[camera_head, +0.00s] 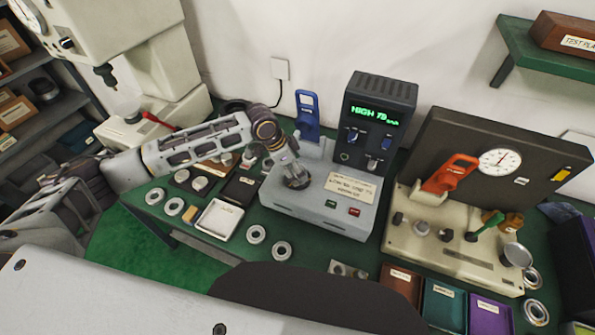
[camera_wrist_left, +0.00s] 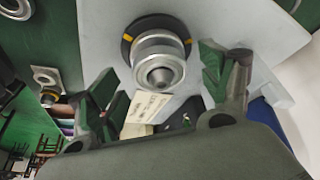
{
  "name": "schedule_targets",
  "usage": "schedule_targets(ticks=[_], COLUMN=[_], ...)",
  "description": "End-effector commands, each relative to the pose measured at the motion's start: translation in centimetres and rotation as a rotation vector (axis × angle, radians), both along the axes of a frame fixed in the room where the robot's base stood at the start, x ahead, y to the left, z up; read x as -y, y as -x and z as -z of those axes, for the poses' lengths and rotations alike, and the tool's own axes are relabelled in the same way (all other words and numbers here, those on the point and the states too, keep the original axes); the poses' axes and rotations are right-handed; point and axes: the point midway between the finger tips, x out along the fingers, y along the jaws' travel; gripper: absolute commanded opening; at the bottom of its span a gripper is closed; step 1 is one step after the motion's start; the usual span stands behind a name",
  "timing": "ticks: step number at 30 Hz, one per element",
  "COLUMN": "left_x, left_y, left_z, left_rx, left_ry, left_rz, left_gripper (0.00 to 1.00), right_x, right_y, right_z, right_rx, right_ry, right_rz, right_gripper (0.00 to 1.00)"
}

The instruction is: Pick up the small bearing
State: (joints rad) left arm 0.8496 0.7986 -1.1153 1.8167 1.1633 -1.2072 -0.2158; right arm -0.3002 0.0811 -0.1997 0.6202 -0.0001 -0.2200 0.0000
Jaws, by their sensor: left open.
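A silver bearing ring (camera_wrist_left: 158,58) sits around a pointed spindle on a black disc with yellow marks, on top of the grey tester (camera_head: 315,215). In the head view my left gripper (camera_head: 296,180) hides it. My left gripper also shows in the left wrist view (camera_wrist_left: 168,88), its two fingers spread on either side below the ring, with nothing held between them. I cannot tell which is smallest. My right gripper is not in view.
A dark display box (camera_head: 377,125) reading "HIGH" and a blue handle (camera_head: 307,115) stand behind the tester. A beige gauge fixture (camera_head: 455,240) stands to the right. A white tray (camera_head: 218,219) lies left of the tester. Brown, teal and purple trays (camera_head: 490,312) line the front right.

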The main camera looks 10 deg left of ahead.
Motion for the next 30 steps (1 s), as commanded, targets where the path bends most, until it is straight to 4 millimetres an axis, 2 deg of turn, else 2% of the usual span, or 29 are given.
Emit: schedule_targets(ticks=[2,15,25,30], left_x=[0.0,0.0,0.0,0.0], left_y=[0.0,0.0,-0.1,-0.1], left_z=[0.0,0.0,-0.2,-1.0], left_rx=[0.000,0.000,0.002,0.003], left_ry=[0.000,0.000,0.001,0.001], left_rz=[0.000,0.000,0.000,-0.001], left_gripper=[0.79,0.24,0.23,0.23], right_x=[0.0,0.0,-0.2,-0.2], right_y=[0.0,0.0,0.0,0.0], right_z=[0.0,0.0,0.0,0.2], right_rx=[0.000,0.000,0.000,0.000], right_ry=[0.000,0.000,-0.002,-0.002], right_rz=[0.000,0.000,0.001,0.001], right_gripper=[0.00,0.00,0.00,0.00])
